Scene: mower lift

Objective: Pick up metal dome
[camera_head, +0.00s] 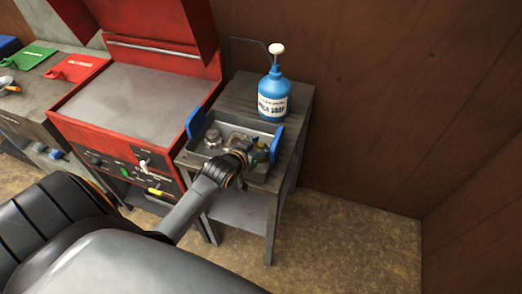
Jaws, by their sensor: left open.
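A grey metal tray (197,151) with blue handles sits on a small dark side table. A small rounded metal piece (212,137) stands in the tray's left part; it looks like the metal dome, but it is too small to be sure. My left gripper (243,150) is over the tray's middle and front, to the right of that piece, and is open. Its fingers are small and partly hidden by its own wrist, as is part of the tray's contents. A dark piece with some yellow (262,147) shows at the tray's right. My right gripper is not in view.
A blue pump bottle (273,97) stands on the table (299,96) behind the tray. A red tool chest (135,103) with a raised lid is close on the left. A brown wall (380,90) is behind. The floor (345,245) at right is clear.

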